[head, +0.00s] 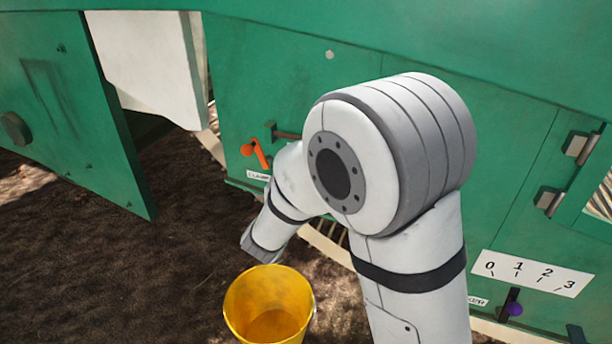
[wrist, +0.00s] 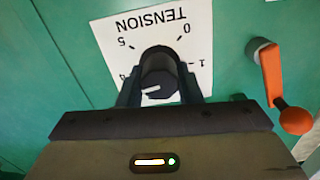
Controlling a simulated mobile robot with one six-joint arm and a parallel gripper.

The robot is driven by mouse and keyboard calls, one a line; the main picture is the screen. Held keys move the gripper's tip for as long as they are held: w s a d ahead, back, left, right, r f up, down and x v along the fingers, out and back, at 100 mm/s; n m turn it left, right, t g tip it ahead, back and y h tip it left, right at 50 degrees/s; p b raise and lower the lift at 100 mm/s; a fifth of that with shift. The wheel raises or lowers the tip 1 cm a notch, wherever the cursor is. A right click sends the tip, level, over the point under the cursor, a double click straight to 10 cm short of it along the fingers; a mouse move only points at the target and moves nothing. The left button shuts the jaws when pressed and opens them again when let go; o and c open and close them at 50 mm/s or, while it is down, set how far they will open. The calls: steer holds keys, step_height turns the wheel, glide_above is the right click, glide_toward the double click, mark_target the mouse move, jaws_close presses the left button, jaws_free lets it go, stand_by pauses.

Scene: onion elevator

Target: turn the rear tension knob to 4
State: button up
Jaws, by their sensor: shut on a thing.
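The rear tension knob (wrist: 158,75) is a dark round knob on a white dial plate (wrist: 112,35), which is upside down in the wrist view and reads TENSION. The figures 0, 1, 4 and 5 show around it; the lower part of the dial is hidden. My gripper (wrist: 160,88) is shut on the knob, one finger on each side. A short white mark on the knob points left, on the side of the 4, but I cannot tell exactly which figure it meets. In the head view my arm hides the knob and the gripper.
An orange lever (wrist: 272,75) is close to the right of the dial; it also shows in the head view (head: 261,153). A yellow bucket (head: 238,305) stands on the soil below my arm. A purple-tipped lever (head: 514,308) sits under a 0-to-3 scale (head: 530,273). A green door (head: 75,110) stands open at left.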

steer(key=shift+f, duration=0.15)
steer(key=o, duration=1)
steer(key=shift+c, duration=0.2)
steer(key=p+v, duration=0.1)
steer(key=v, duration=0.7)
steer(key=shift+p, duration=0.3)
